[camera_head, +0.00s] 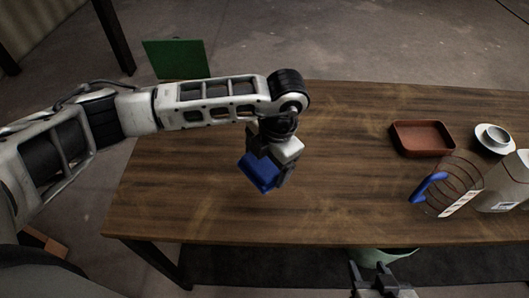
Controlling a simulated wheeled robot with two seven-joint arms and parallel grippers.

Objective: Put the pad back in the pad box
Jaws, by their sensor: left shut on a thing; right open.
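My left gripper (272,176) is shut on a blue block-like thing (257,171), which looks like the pad. It is over the left-middle part of the wooden table; I cannot tell whether the pad touches the top. The gripper hides part of it. A shallow reddish-brown open tray (424,151) lies on the right side of the table, well apart from the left gripper. I cannot tell whether it is the pad box. My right gripper (382,270) is open and empty at the bottom of the view, in front of the table's near edge.
A green panel (177,60) stands beyond the table (340,150). The table's middle is clear.

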